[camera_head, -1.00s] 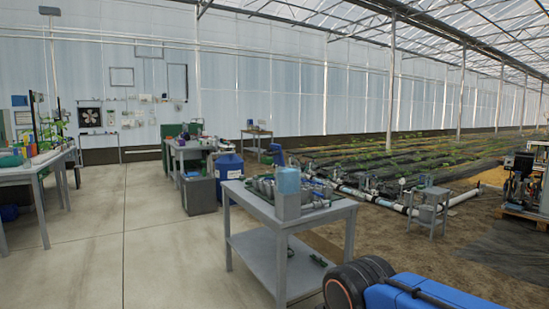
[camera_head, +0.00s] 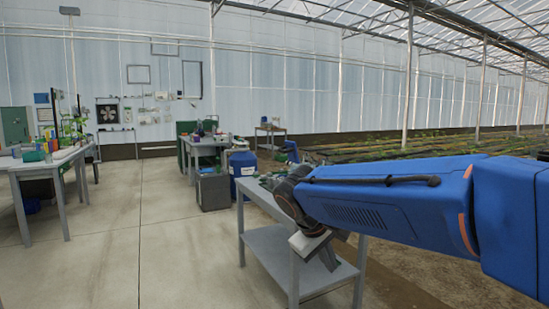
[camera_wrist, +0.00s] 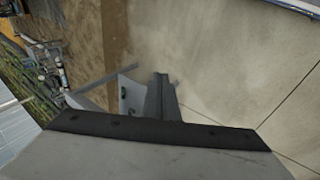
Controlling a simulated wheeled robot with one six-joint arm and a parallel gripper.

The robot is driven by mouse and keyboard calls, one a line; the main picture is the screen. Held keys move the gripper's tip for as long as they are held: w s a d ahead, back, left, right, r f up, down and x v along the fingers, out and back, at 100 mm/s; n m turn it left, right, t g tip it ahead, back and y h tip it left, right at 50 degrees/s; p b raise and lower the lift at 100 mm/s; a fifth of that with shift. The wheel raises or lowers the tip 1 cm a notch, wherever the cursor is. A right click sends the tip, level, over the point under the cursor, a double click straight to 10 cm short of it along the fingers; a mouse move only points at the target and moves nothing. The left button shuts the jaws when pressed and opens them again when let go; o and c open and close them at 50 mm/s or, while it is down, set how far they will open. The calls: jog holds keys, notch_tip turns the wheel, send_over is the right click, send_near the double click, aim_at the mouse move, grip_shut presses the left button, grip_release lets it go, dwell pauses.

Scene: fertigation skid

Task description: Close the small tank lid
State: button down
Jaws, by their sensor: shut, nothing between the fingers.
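I cannot clearly make out the small tank lid. A blue drum (camera_head: 242,163) stands on the floor beyond the grey table, and a small upright blue piece (camera_head: 291,150) shows just above my arm; I cannot tell whether either belongs to the small tank. My gripper (camera_head: 318,250) is low over the front of the grey table (camera_head: 268,245), partly hidden by my wrist. In the wrist view my gripper (camera_wrist: 160,90) is shut and empty, with a grey surface bearing small green items (camera_wrist: 128,95) beside the fingers. My arm hides most of the tabletop.
A dark grey bin (camera_head: 212,191) stands left of the drum. A workbench (camera_head: 200,148) is behind it, and another bench (camera_head: 50,172) with plants is at the left. The concrete floor (camera_head: 165,235) between them is clear. Planting beds (camera_head: 430,143) lie at the back right.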

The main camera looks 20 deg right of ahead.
jog(key=w+d+r+h, duration=0.2)
jog(key=w+r, duration=0.1)
jog(key=w, duration=0.4)
jog(key=w+d+r+h, duration=0.2)
jog(key=w+d+r, duration=0.1)
jog(key=w, duration=0.4)
jog(key=h, duration=1.3)
send_near(281, 151)
jog(key=x, duration=0.6)
jog(key=shift+w+d, duration=0.25)
jog(key=shift+f, duration=0.15)
